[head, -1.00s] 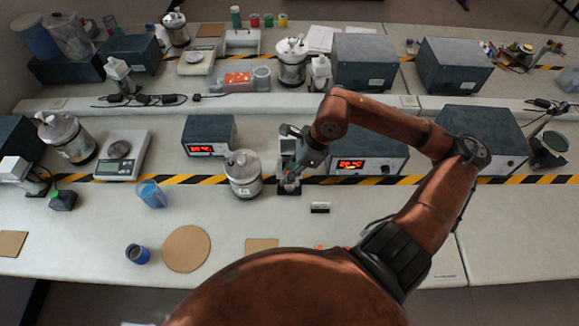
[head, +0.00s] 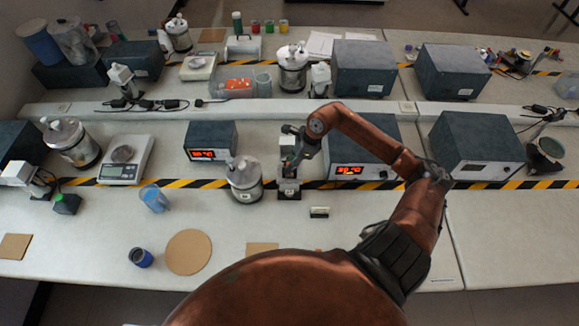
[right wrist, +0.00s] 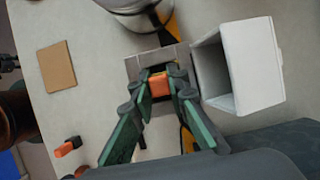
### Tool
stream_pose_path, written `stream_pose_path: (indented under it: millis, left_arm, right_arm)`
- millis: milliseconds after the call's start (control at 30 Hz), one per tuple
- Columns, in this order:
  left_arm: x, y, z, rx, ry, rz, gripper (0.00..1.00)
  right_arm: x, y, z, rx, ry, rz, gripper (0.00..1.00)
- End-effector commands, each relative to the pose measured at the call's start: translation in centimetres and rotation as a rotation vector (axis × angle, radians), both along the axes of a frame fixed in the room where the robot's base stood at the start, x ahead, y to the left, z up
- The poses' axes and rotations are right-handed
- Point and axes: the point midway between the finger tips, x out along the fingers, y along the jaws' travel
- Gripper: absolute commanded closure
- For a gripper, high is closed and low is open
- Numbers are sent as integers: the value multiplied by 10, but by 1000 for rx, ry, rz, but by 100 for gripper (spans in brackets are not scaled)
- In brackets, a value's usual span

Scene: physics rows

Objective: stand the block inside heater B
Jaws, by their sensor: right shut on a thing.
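My right gripper (head: 291,170) points down at a small grey stand (head: 289,191) in the middle of the bench. In the right wrist view, the gripper (right wrist: 158,93) is shut on an orange block (right wrist: 158,84). The block is over or within the dark opening of the grey stand (right wrist: 134,68); I cannot tell how deep it sits. A white, open-ended housing (right wrist: 240,65) adjoins the stand on its far side. I cannot read a mark saying which thing is heater B. The block is hidden in the head view. My left gripper is out of view.
A metal canister (head: 244,180) stands close left of the stand. A box with a red display (head: 362,152) is close right. A cork disc (head: 188,252) and blue cup (head: 140,257) are nearer, front left.

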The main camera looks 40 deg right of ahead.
Motion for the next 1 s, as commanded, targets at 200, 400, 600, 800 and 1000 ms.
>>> stream_pose_path:
  millis: [200,400,600,800,1000]
  left_arm:
    - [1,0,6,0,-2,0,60]
    - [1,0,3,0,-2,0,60]
    - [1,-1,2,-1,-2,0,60]
    - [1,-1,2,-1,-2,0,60]
    - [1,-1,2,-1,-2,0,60]
  right_arm:
    - [1,0,-14,-1,-4,0,100]
    - [0,0,-16,-1,-2,0,100]
    - [0,0,-17,-1,-1,1,76]
    - [0,0,-16,-1,-1,-1,68]
    - [0,0,-16,-1,-1,0,68]
